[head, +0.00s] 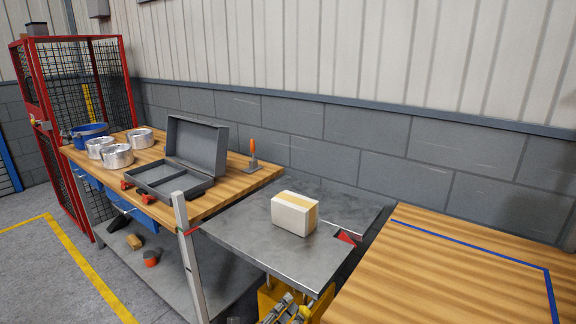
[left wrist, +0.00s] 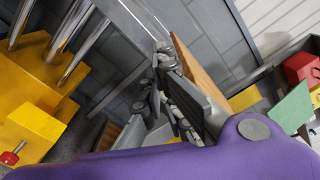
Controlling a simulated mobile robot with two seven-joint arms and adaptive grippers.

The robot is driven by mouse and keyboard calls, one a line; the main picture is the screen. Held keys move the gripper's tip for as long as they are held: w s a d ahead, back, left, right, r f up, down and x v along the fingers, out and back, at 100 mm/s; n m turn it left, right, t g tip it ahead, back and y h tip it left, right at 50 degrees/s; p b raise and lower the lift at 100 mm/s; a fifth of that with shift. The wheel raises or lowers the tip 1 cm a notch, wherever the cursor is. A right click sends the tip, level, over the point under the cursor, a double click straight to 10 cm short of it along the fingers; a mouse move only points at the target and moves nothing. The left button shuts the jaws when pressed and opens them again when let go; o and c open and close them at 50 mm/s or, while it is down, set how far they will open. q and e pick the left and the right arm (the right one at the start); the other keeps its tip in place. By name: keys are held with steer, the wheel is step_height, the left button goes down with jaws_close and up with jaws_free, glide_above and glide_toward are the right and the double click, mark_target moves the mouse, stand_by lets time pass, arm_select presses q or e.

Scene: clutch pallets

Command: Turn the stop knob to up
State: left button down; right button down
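A small red knob (left wrist: 12,157) on a thin stem shows at the lower left of the left wrist view, beside a yellow block (left wrist: 38,122). I cannot tell for sure that it is the stop knob, nor which way it is turned. My left gripper (head: 285,312) is at the bottom of the head view, in front of yellow machinery (head: 268,298) below the grey metal plate. Its dark fingers show in the middle of the left wrist view (left wrist: 178,98), apart from the red knob. Their opening is unclear. My right gripper is in neither view.
A white box (head: 295,213) sits on the grey plate (head: 240,225). A wooden surface with blue lines (head: 430,285) lies right. The workbench (head: 222,192) at left holds an open grey toolbox (head: 195,143), metal cans (head: 117,156) and a trowel (head: 252,158). Steel rods (left wrist: 75,45) rise near the yellow block.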

arm_select(q)
steer(key=shift+s+d, duration=0.1)
stand_by(0.4)
steer(key=p+v, duration=0.1)
steer(key=v, duration=0.5)
steer(key=shift+a+r, duration=0.25)
steer(key=shift+r, duration=0.15)
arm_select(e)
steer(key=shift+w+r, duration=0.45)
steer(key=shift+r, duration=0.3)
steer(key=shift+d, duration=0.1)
